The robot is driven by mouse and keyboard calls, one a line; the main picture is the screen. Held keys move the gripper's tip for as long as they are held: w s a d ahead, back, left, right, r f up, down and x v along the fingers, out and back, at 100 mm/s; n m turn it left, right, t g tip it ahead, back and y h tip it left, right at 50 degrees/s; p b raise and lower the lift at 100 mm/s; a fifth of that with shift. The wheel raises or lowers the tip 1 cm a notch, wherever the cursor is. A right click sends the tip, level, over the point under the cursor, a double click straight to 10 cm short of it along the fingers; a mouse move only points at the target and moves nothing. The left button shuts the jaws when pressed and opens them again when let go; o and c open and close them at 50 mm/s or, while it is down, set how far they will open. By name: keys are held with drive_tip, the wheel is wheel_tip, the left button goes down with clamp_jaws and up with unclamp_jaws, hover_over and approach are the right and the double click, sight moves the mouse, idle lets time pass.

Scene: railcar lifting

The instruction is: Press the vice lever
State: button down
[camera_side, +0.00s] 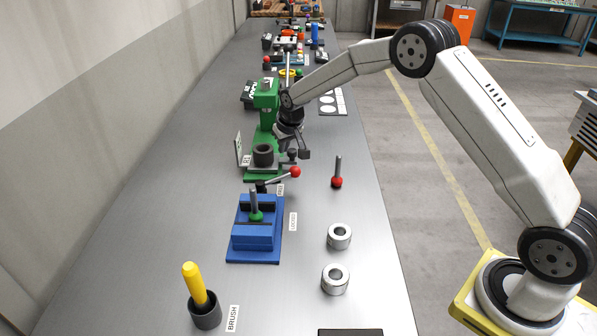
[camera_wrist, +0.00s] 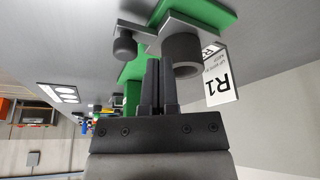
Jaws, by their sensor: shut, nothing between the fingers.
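The blue vice (camera_side: 255,236) stands on the bench in the side view, with a grey pin that has a green ball (camera_side: 256,216) upright in it. At its far end a dark lever with a red ball (camera_side: 295,172) sticks out to the right. My gripper (camera_side: 304,153) is shut and empty, a little beyond the red ball and beside the green press (camera_side: 266,100). In the wrist view the shut fingers (camera_wrist: 158,64) lie close to the press's dark cylinder (camera_wrist: 183,55); contact cannot be told. The vice and its lever are not seen there.
A loose pin with a red ball (camera_side: 337,182) and two metal rings (camera_side: 339,236) (camera_side: 335,279) are on the bench to the right. A dark cup (camera_side: 205,312) holds a yellow-handled brush at the near left. The R1 label (camera_wrist: 222,83) is beside the press.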

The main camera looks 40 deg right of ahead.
sight(279, 178)
drive_tip(key=shift+x, duration=0.9)
drive_tip(key=shift+s+f, duration=0.1)
drive_tip(key=shift+f, duration=0.05)
drive_tip(key=shift+s+a+f, duration=0.15)
drive_tip(key=shift+s+a, duration=0.05)
drive_tip(key=shift+s, duration=0.7)
drive_tip(key=shift+s+a+f, duration=0.15)
drive_tip(key=shift+s, duration=0.7)
